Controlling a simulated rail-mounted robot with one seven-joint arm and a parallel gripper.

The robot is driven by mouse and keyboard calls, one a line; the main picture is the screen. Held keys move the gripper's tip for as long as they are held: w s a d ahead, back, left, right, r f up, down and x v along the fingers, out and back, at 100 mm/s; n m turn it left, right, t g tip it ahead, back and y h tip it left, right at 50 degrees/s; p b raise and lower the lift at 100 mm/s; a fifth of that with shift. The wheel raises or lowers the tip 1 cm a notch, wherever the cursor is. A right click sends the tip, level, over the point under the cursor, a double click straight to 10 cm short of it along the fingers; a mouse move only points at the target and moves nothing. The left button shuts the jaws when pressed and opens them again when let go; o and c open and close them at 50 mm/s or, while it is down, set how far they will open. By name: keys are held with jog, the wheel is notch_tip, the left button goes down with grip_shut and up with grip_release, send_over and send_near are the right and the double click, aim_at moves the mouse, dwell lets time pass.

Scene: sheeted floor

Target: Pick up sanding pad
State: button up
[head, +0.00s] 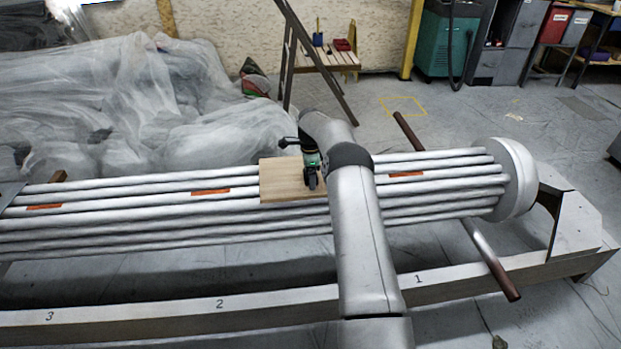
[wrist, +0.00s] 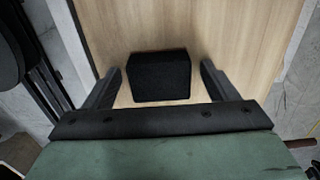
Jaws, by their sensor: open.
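The sanding pad (wrist: 159,76) is a small black block lying on a wooden board in the wrist view. My gripper (wrist: 162,78) is open, with one dark finger on each side of the pad and a gap on both sides. The pad lies between the fingertips, and I cannot tell how far above the board the fingertips are. In the head view my gripper (head: 311,180) is over the wooden board (head: 279,182), partly behind my arm. The pad cannot be made out there.
The board rests across several long pale tubes (head: 130,205) with orange marks, ending in a round flange (head: 515,180). A numbered beam (head: 150,312) runs in front. A brown-ended bar (head: 487,252) crosses at right. Sheeted material (head: 120,100) is heaped at back left.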

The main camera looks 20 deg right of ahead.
jog(key=c, duration=1.1)
jog(key=shift+o, duration=0.2)
jog(key=shift+r, duration=0.2)
jog(key=shift+r, duration=0.3)
notch_tip(320, 180, up, 2)
jog(key=shift+r, duration=0.1)
jog(key=s+a+r+p, duration=0.1)
jog(key=s+a+r, duration=0.4)
jog(key=a+r, duration=0.5)
jog(key=a, duration=0.3)
jog(key=shift+p, duration=0.3)
